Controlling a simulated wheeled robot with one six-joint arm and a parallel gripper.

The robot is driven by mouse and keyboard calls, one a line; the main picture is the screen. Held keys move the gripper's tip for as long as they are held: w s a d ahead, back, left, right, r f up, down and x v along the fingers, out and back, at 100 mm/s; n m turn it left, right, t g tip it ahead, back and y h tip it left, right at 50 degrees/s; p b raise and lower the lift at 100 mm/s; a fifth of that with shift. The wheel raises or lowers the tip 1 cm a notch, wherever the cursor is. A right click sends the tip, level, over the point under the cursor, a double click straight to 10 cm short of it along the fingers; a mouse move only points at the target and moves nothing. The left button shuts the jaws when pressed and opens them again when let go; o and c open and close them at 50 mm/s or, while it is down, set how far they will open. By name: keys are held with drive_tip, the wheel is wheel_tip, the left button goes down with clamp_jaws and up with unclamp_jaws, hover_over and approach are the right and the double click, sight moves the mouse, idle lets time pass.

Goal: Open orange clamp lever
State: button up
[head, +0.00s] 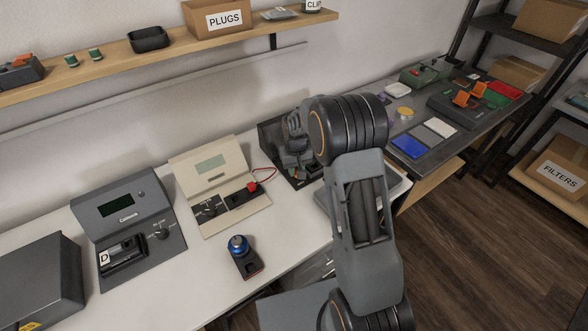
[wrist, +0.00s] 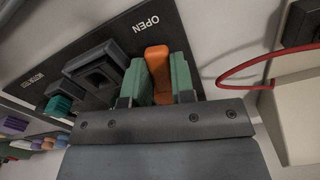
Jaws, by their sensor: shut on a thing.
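The orange clamp lever (wrist: 158,72) shows in the wrist view, standing out of a dark panel (wrist: 100,30) marked OPEN. My gripper (wrist: 160,75) has its two green-padded fingers on either side of the lever and is shut on it. The lever's end lies near the word OPEN; its base is hidden behind the gripper body. In the head view, the dark fixture (head: 268,138) stands at the back of the white bench. There my arm and gripper hide the lever.
A beige meter (head: 212,160) with a red cable (head: 268,174) stands close left of the fixture. A dark tester (head: 122,206) and a blue-topped knob unit (head: 238,246) are further left. A grey table (head: 440,150) at right holds trays and a box with orange parts.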

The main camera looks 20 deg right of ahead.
clamp_jaws()
drive_tip(key=shift+w+d+n, duration=0.1)
drive_tip(key=shift+d+n, duration=0.2)
drive_tip(key=shift+n, duration=0.45)
drive_tip(key=shift+w+d+n, duration=0.1)
drive_tip(key=shift+d+n, duration=0.2)
drive_tip(key=shift+n, duration=0.45)
drive_tip(key=o, duration=0.7)
unclamp_jaws()
wheel_tip(320, 180, up, 8)
drive_tip(key=p, duration=0.5)
drive_tip(key=shift+s, duration=0.1)
